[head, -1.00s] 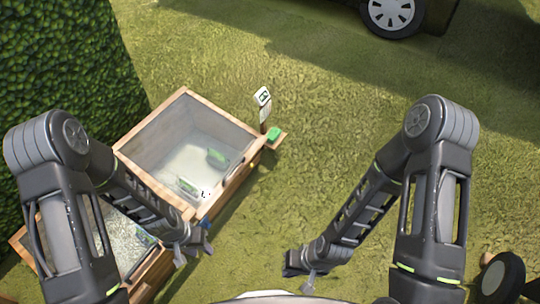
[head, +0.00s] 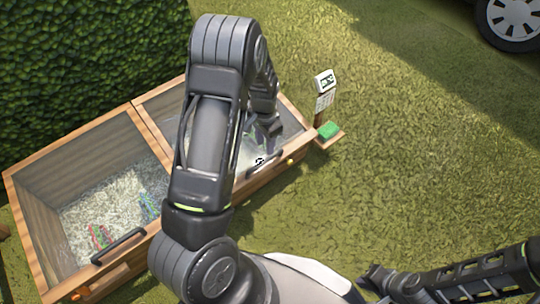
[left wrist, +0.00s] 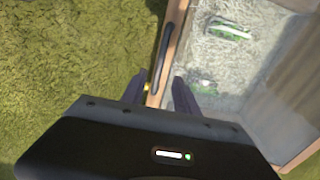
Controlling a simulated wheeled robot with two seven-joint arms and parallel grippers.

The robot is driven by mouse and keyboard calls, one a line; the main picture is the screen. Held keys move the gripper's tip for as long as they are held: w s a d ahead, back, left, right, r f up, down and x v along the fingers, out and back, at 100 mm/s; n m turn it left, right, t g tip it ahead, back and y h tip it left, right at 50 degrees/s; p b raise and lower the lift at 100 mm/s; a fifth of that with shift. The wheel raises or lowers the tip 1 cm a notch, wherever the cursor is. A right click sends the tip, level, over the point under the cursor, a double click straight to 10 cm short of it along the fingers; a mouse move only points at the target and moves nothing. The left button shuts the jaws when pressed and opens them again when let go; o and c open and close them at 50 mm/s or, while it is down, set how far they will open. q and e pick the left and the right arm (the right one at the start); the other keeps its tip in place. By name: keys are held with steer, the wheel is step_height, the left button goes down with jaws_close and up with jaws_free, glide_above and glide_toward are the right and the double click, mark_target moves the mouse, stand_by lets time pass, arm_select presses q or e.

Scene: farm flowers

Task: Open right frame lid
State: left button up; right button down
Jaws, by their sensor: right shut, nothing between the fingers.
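The right frame (head: 281,171) is a wooden box with a clear lid that looks down, partly hidden by my left arm. Its black handle (left wrist: 163,58) runs along the front rail in the left wrist view, with a yellow knob (left wrist: 147,88) on the front side. My left gripper (head: 262,148) hangs over the front part of this frame. In the left wrist view its open fingers (left wrist: 160,92) straddle the front rail, one over grass and one over the glass, near the handle's end. Contact cannot be told. My right gripper (head: 372,282) is shut and empty over the grass.
The left frame (head: 18,212) adjoins on the left, its black handle (head: 118,246) at the front. A sign (head: 325,82) and a green block (head: 328,130) on a wooden ledge stand beyond the right frame. A hedge (head: 80,50) is behind. Grass to the right is open.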

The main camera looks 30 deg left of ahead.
arm_select(q)
steer(key=b, duration=0.3)
glide_above(265, 157)
steer(key=s+d, duration=0.3)
steer(key=f, duration=0.8)
steer(key=shift+s+a, duration=0.15)
steer(key=shift+a, duration=0.05)
steer(key=shift+r, duration=0.1)
steer(key=shift+c, duration=0.3)
jaws_close()
